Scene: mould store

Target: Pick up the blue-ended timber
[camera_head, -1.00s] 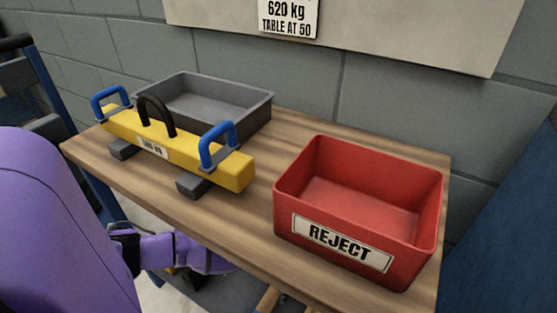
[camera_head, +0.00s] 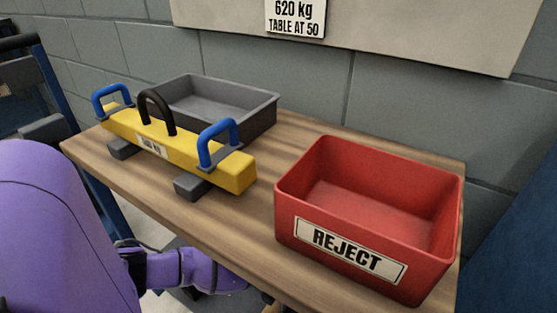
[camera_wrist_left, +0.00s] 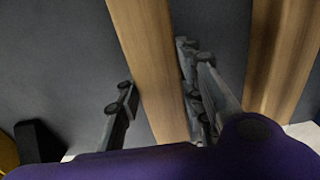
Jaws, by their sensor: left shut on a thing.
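In the left wrist view, my left gripper (camera_wrist_left: 160,88) is shut on a long pale-brown timber (camera_wrist_left: 148,50), with one finger along each side of it. A second, similar timber (camera_wrist_left: 285,55) lies to the right, apart from the held one. No blue end shows on either timber; their ends are out of frame or hidden, so I cannot tell which one is blue-ended. In the head view, my purple left arm reaches down past the table's front edge, and its gripper is hidden from view. My right gripper is in neither view.
A wooden table (camera_head: 150,205) holds a red REJECT bin (camera_head: 345,262), a grey tray (camera_head: 262,120) and a yellow lifting beam (camera_head: 235,172) with blue handles on dark blocks. A block wall (camera_head: 410,110) stands behind. The table's front edge is close to my left arm.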

